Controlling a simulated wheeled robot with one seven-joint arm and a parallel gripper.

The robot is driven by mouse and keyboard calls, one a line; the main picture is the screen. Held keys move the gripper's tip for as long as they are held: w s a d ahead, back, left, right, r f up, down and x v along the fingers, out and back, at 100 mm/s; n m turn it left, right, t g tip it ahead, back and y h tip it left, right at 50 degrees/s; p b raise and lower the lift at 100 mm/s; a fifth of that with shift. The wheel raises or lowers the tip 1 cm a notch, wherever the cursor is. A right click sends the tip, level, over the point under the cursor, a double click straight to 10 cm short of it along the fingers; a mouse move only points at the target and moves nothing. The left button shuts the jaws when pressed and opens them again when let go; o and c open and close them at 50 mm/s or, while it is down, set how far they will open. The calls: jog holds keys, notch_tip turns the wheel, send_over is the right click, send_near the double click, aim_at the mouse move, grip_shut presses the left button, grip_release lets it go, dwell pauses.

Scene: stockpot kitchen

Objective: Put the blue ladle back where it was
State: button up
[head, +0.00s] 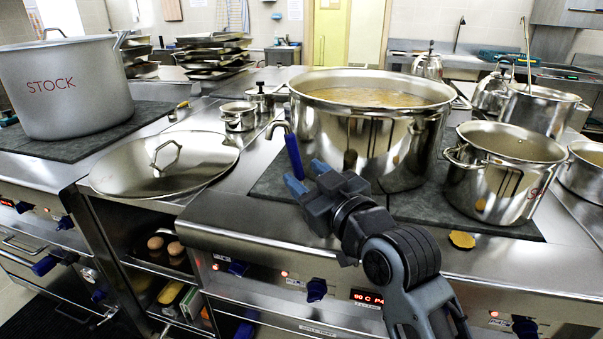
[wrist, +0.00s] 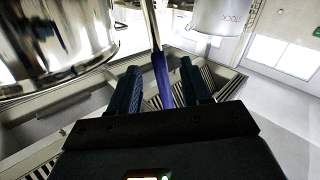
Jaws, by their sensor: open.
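The blue ladle (head: 293,155) shows as a blue handle with a bent metal hook at its upper end, just left of the large open stockpot (head: 335,137). The pot holds a brownish liquid. My gripper (head: 308,177) is open at the lower end of the handle. In the wrist view the blue handle (wrist: 161,78) lies between the two spread fingers (wrist: 160,82), with a metal shaft running up out of the picture. I cannot tell whether a finger touches it. The ladle's bowl is not seen.
A large lid (head: 190,172) lies on the steel counter at left, near the grey STOCK pot (head: 60,95). A smaller open pot (head: 490,190) stands right of the stockpot. A yellow piece (head: 462,240) lies at the front edge. Small pots (head: 238,122) stand behind the lid.

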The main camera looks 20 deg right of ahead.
jog(key=s+d+b, duration=0.1)
jog(key=s, duration=0.8)
jog(key=shift+s+d, duration=0.2)
jog(key=shift+d, duration=0.05)
jog(key=shift+r, duration=0.1)
jog(key=s+f+m+g+h, duration=0.1)
jog(key=s+f+m+h, duration=0.2)
jog(key=s+f, duration=1)
jog(key=s+d+m+g, duration=0.1)
jog(key=s, duration=2.1)
jog(key=shift+s+d+f+g, duration=0.25)
jog(key=shift+d+f+g, duration=0.05)
jog(key=shift+d+g, duration=0.1)
